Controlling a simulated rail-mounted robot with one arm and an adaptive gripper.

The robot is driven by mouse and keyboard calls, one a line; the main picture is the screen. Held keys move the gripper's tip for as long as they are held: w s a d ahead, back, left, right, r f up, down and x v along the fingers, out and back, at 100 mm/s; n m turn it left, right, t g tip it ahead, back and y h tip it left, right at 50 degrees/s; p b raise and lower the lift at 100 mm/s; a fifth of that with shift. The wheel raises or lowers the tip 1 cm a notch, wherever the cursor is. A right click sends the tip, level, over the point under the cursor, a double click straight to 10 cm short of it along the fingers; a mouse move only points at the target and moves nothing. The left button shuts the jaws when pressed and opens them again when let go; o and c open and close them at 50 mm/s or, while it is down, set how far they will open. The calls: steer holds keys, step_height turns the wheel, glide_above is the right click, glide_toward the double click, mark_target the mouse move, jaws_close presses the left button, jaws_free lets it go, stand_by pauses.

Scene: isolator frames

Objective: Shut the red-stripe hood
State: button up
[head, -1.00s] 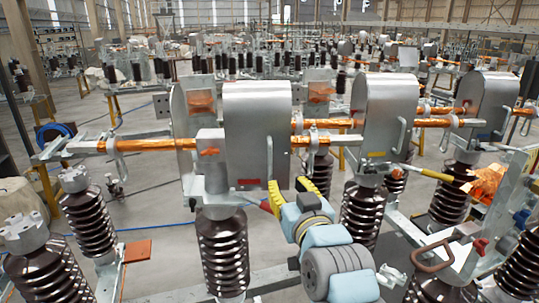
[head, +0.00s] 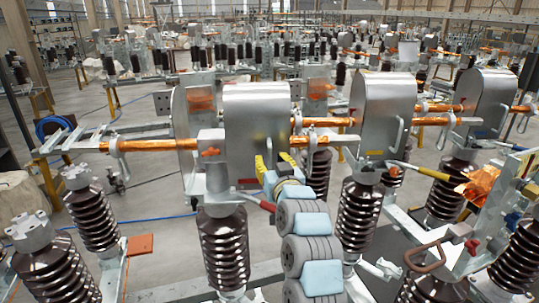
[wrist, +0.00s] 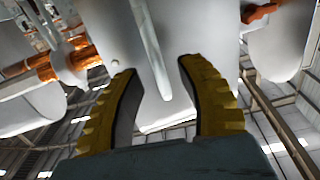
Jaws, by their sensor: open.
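The red-stripe hood (head: 255,125) is a grey metal cover with a rounded top, left of two similar hoods in the head view. Its red stripe (head: 247,182) is at the lower front edge. A rounded plate (head: 182,145) stands to its left, with a copper contact (head: 210,152) exposed in the gap between them. My gripper (head: 274,164) is at the hood's lower right, yellow fingers pointing up. In the wrist view my open gripper (wrist: 158,75) has the hood's handle bar (wrist: 150,50) between its fingers, with gaps on both sides. Contact is not visible.
A yellow-stripe hood (head: 385,115) and another hood (head: 487,105) stand to the right. Brown ribbed insulators (head: 222,250) stand below. A copper bar (head: 155,144) runs left from the red-stripe hood. A red-ended rod (head: 245,200) lies close to my gripper.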

steer(key=shift+x, duration=0.95)
jaws_close()
